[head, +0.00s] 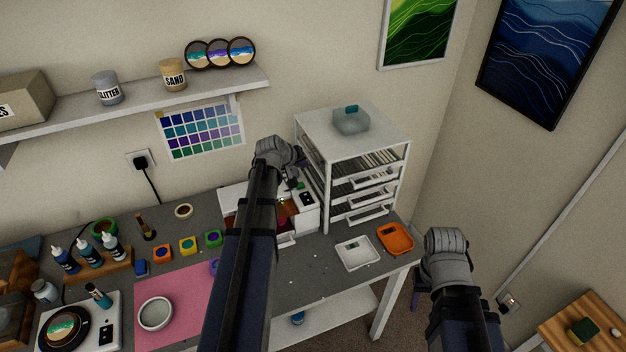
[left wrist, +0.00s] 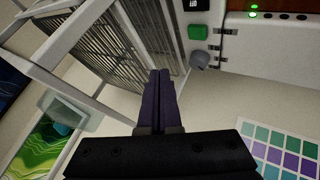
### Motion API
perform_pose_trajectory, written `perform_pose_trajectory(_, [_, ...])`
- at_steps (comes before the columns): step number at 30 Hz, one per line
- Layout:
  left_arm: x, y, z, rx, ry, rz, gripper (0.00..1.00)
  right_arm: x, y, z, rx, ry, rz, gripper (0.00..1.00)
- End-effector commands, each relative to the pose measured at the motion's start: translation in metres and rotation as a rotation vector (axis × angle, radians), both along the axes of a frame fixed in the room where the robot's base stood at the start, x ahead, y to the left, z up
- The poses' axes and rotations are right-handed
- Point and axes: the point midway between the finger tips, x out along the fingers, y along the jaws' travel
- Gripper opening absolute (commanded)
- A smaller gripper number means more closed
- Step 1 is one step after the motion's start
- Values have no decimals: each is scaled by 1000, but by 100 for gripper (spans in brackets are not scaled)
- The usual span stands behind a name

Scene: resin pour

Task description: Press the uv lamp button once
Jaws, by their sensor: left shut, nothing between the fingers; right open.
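The uv lamp (head: 307,217) is a white box on the bench, left of the drawer cabinet, with an orange-brown window and a lit green light (left wrist: 253,10). In the left wrist view a green square button (left wrist: 198,32) and a round grey knob (left wrist: 198,60) show on its white body. My left gripper (left wrist: 160,72) is shut and empty. Its dark fingertips are close to the lamp's button side, and I see no clear contact. In the head view this gripper (head: 295,184) is over the lamp, partly hidden by my wrist. My right gripper (head: 447,262) is open, off the bench's right end, its fingers mostly hidden.
The white drawer cabinet (head: 368,150) stands close to the right of the lamp. A white tray (head: 357,253) and an orange tray (head: 396,239) lie in front of it. A pink mat (head: 185,290) and several colour pots lie left. The wall shelf (head: 140,105) is above.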

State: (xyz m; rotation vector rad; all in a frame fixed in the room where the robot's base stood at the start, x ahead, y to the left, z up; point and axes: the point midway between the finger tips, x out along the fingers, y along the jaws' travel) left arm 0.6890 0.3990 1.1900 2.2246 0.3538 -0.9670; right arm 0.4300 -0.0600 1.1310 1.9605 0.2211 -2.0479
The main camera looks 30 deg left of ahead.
Motion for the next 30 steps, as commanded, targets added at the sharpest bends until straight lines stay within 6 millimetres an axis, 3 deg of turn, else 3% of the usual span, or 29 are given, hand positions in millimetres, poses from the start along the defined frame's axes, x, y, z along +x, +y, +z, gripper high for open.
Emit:
perform_pose_trajectory(1, [2,13,7,-4,-14,24,0,0,0,5,0,0,0,50])
perform_pose_trajectory(6, [3,29,13,-14,-40,60,0,0,0,7,0,0,-1,50])
perform_pose_trajectory(20, [3,30,10,-14,-42,61,0,0,0,4,0,0,-1,50])
perform_pose_trajectory(30, [3,30,-18,-14,-41,61,0,0,0,-24,0,-1,-2,50])
